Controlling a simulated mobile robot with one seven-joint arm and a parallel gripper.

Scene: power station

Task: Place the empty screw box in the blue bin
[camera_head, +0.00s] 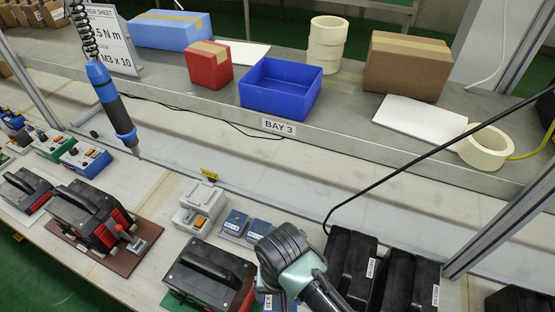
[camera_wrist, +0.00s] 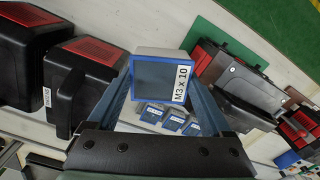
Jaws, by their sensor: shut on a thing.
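The screw box (camera_wrist: 153,75), labelled M3 x 10, is grey with a blue rim, and its dark inside looks empty. My gripper (camera_wrist: 163,97) is shut on it, with one finger on each side. In the head view a bit of the box (camera_head: 270,302) shows at the bottom edge, mostly hidden by my arm. The open blue bin (camera_head: 281,101) stands on the raised metal shelf behind the BAY 3 label, well behind my gripper. It looks empty.
Small blue boxes (camera_head: 234,222) lie on the workbench near my gripper. A red box (camera_head: 208,66) and tape rolls (camera_head: 327,45) flank the blue bin. A screwdriver (camera_head: 113,102) hangs at left.

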